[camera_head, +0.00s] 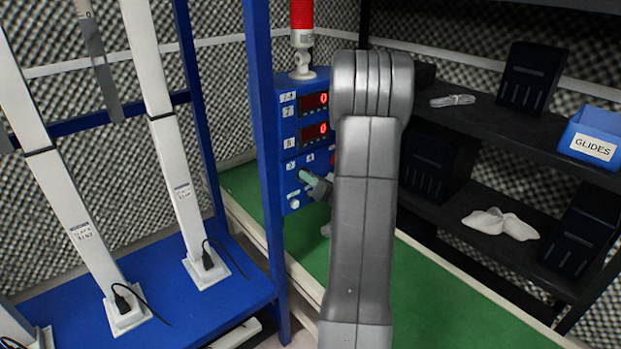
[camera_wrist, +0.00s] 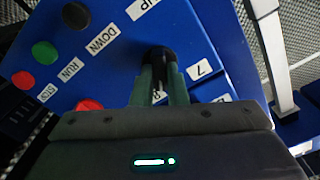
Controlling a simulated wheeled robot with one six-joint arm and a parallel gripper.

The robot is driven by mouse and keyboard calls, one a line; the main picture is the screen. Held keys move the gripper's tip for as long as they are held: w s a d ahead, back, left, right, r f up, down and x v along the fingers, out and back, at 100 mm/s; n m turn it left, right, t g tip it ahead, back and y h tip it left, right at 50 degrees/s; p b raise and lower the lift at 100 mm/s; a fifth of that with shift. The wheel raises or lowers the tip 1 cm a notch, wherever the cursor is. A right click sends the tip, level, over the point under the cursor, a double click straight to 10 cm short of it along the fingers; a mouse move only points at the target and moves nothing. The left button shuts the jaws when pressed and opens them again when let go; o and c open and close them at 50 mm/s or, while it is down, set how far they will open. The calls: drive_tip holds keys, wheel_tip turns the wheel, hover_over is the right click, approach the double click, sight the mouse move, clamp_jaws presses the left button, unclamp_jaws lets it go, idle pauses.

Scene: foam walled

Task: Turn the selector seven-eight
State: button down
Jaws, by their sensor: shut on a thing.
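The selector is a black knob (camera_wrist: 158,54) on the blue control panel (camera_wrist: 120,70), with a "7" label (camera_wrist: 199,71) to its right in the wrist view. Another label shows partly between my fingers, mostly hidden. My gripper (camera_wrist: 160,72) has its two greenish fingers on either side of the knob, shut on it. In the head view the fingertips (camera_head: 304,176) reach the lower front of the panel (camera_head: 289,95). My arm hides part of the panel's right side there, and the knob's exact angle is hard to tell.
Black, green and red buttons (camera_wrist: 46,52) labelled UP, DOWN, RUN and STOP sit beside the knob. Two red displays (camera_head: 315,102) are higher on the panel. A blue rack post (camera_head: 264,140) stands close at left. Dark shelves (camera_head: 470,125) with a GLIDES bin (camera_head: 597,128) stand right.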

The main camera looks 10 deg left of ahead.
drive_tip(key=c, duration=1.4)
unclamp_jaws()
drive_tip(key=shift+c, duration=0.2)
drive_tip(key=v, duration=1.3)
drive_tip(key=shift+s+d, duration=0.25)
drive_tip(key=shift+d, duration=0.05)
drive_tip(key=x, duration=1.3)
drive_tip(key=shift+w+a, duration=0.25)
drive_tip(key=shift+a, duration=0.05)
drive_tip(key=shift+d, duration=0.1)
